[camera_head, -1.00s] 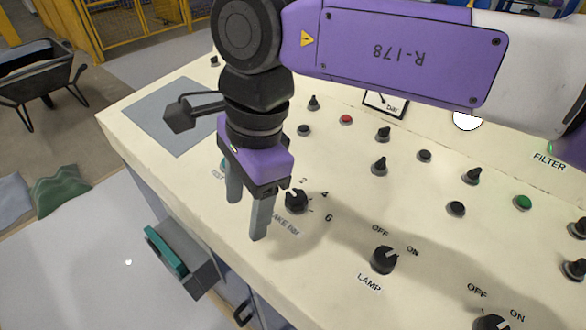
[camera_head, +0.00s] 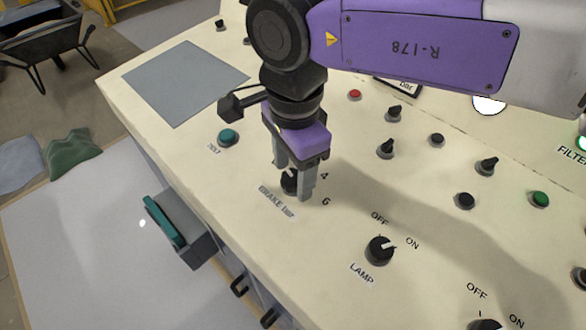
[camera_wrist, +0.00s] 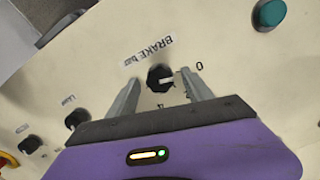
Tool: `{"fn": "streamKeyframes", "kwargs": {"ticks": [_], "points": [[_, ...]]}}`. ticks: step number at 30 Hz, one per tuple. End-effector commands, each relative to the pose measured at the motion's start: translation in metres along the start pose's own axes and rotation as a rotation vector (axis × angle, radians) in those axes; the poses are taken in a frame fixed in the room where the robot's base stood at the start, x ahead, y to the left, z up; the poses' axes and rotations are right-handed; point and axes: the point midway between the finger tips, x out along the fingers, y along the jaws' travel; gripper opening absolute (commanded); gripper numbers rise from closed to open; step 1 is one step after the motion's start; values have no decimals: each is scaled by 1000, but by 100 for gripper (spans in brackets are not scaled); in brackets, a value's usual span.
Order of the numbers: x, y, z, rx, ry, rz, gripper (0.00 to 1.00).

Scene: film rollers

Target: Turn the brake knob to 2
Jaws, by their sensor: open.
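The brake knob (camera_head: 289,183) is black and round with a white pointer mark. It sits on the cream panel above its "BRAKE bar" label (camera_head: 276,201). In the wrist view the knob (camera_wrist: 160,78) lies between my two fingertips, and its pointer aims right, seemingly between the 0 (camera_wrist: 200,66) and the 2 (camera_wrist: 187,95). My gripper (camera_head: 293,181) is open, with one finger on each side of the knob. I cannot tell whether either finger touches it. In the head view the fingers hide part of the knob and the 2 mark.
The lamp knob (camera_head: 379,250) stands to the lower right and a teal test button (camera_head: 228,137) to the upper left. Several other knobs and buttons fill the panel's right side. A grey plate (camera_head: 185,82) lies at the upper left. A teal-handled fixture (camera_head: 165,222) juts from the front.

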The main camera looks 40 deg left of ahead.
Motion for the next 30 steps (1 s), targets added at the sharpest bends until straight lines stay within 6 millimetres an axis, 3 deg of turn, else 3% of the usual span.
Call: {"fn": "streamKeyframes", "kwargs": {"ticks": [8, 17, 30], "points": [[2, 0, 0, 0, -1, 0, 57], [1, 0, 0, 0, -1, 0, 0], [2, 0, 0, 103, -1, -10, 0]]}}
